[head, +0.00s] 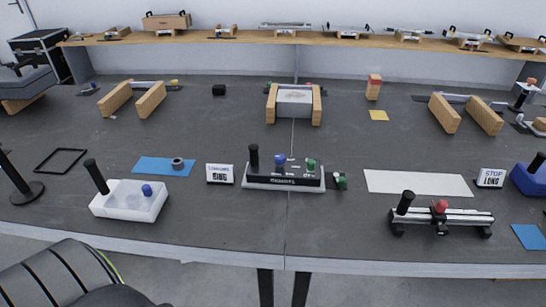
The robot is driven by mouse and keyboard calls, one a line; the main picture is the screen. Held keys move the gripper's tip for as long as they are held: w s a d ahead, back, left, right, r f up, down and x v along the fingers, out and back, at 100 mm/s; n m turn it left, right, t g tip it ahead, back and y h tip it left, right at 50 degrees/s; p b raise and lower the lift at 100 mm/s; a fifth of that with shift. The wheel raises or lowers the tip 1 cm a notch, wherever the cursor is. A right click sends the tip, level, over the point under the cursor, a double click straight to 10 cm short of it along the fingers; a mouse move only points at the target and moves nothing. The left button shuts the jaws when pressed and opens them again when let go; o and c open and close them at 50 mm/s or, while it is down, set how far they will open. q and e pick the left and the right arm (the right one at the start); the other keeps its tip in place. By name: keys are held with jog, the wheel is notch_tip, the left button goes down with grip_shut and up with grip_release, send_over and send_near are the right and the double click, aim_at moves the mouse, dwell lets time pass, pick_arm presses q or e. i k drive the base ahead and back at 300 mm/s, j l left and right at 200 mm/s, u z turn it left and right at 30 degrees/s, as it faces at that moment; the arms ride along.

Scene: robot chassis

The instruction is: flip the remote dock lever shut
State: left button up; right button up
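Several devices with black levers stand along the near half of the dark table; I cannot tell which is the remote dock. A white box (130,199) at left has a tilted black lever (96,176) and a blue knob. A black-topped unit (284,176) in the middle has an upright black lever (253,157) and blue and green knobs. A rail device (445,219) at right has a tilted black lever (405,202) and a red knob. Neither of my grippers is in view.
Small signs (219,174) stand between the devices. A blue mat (164,167) and a white sheet (417,183) lie flat. Wooden blocks (115,99) and a block-sided fixture (294,97) stand farther back. A raised wooden shelf (340,42) spans the rear.

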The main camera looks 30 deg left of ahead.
aim_at(340, 182)
jog(key=j, duration=0.65)
jog(key=i+j, duration=0.15)
jog(key=j, duration=1.2)
jog(key=k, duration=0.55)
jog(key=i, duration=0.6)
